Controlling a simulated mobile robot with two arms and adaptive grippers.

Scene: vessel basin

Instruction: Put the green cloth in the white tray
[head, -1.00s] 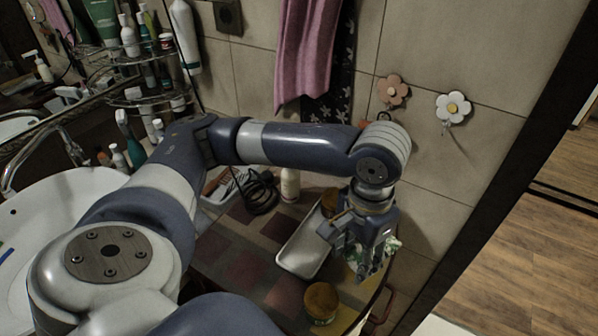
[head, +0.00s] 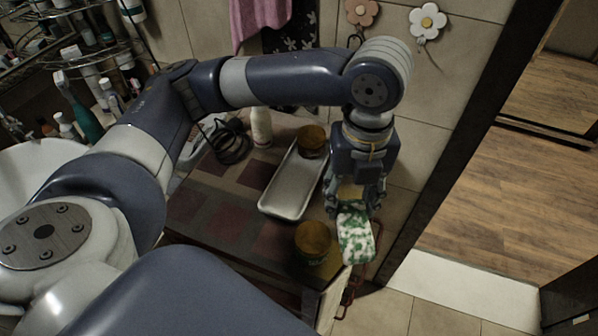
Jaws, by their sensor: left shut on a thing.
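The green cloth (head: 355,238), white with green patches, hangs below my left gripper (head: 354,205) at the right end of the cabinet top. My left gripper points down and is shut on the cloth. My right gripper does not show.
A brown-lidded jar (head: 313,238) stands in front of the tray, close to the cloth.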

